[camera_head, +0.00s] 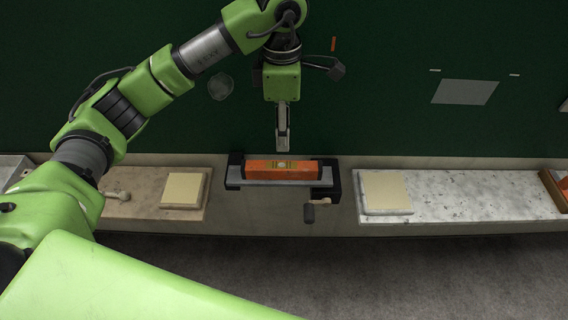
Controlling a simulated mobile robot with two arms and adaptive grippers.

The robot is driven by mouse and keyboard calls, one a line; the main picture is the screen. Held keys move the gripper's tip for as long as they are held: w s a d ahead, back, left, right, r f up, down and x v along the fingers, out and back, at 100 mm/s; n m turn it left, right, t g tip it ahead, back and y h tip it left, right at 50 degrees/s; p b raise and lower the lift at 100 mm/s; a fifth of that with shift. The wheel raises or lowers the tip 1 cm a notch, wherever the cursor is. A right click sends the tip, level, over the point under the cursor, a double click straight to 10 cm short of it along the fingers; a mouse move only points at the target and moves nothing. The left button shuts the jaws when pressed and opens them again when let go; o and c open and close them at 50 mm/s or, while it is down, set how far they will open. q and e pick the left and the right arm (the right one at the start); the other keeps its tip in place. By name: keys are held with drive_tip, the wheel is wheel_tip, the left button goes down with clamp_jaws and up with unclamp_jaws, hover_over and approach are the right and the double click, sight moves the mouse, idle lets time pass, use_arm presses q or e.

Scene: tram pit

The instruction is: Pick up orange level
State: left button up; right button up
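The orange level (262,170) lies lengthwise on a grey vise-like fixture (235,181) with black ends, at the middle of the view. It has a pale yellowish vial at its centre. My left gripper (283,148) points down, its tips just above the level's far edge in the picture. A gap shows between tips and level, and I cannot tell their height above it. The fingers show as one narrow shape, so I cannot tell whether they are open or shut. My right gripper is not in view.
A crank handle (310,212) sticks out from the fixture's front. A mallet (119,196) and a cream block (184,190) lie on the left slab. Another cream block (386,191) lies on the pale right slab (480,196). An orange-edged box (553,188) is at far right.

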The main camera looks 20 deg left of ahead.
sight(282, 165)
use_arm(q)
wheel_tip(282, 165, down, 8)
drive_tip(key=shift+s+a+f+p, duration=0.1)
drive_tip(key=shift+a+f+p, duration=0.05)
drive_tip(key=shift+p, duration=1.1)
drive_tip(key=shift+f, duration=0.2)
wheel_tip(282, 165, down, 4)
drive_tip(key=p, duration=0.3)
drive_tip(key=shift+f, duration=0.4)
clamp_jaws()
